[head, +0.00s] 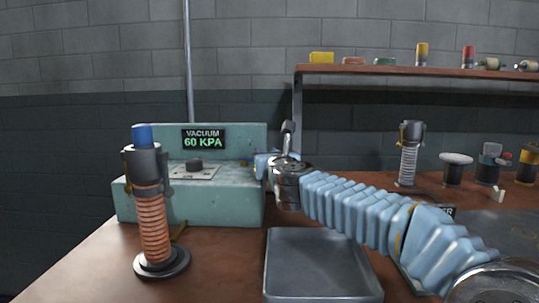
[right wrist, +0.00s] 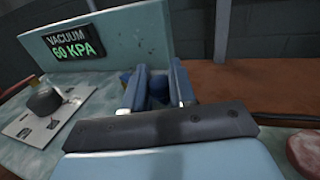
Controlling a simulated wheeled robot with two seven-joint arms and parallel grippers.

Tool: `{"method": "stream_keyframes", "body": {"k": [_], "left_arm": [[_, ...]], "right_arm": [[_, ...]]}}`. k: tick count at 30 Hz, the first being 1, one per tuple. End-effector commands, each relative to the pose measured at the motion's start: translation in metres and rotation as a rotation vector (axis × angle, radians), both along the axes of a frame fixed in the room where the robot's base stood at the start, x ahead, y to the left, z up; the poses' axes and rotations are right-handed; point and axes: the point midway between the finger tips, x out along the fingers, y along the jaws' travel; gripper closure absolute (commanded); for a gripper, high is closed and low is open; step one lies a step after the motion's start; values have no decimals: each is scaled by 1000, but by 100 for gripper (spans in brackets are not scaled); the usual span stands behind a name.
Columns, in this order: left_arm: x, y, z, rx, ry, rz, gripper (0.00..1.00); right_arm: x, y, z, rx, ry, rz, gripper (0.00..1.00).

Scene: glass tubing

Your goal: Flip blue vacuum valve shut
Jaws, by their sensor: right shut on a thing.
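The teal vacuum unit (head: 145,203) stands at the back left of the bench. Its display (head: 204,140) reads "VACUUM 60 KPA" and also shows in the right wrist view (right wrist: 75,48). My right gripper (head: 263,166) reaches in from the right to the unit's right end. In the right wrist view its two fingers (right wrist: 157,90) are closed on the blue vacuum valve (right wrist: 156,88). The fingers and wrist hide most of the valve, so its handle angle cannot be told. My left gripper is not in view.
A copper-coloured coil stand (head: 153,225) with a blue top stands front left of the unit. A grey metal tray (head: 318,270) lies below my right arm. A wooden shelf (head: 400,78) holds small items at the back right. Another coil stand (head: 407,160) stands beneath it.

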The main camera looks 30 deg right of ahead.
Motion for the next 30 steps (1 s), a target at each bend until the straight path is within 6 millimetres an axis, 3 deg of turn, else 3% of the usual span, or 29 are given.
{"method": "stream_keyframes", "body": {"k": [13,14,17,26,30], "left_arm": [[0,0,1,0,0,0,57],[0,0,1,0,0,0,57],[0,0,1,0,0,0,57],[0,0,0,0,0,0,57],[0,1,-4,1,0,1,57]], "right_arm": [[-1,2,4,-2,-7,-9,100],[-1,2,4,-2,-7,-8,70],[-1,2,4,-2,-7,-9,55],[-1,2,2,-1,-3,-9,53],[-13,6,1,-5,-5,-9,53]]}}
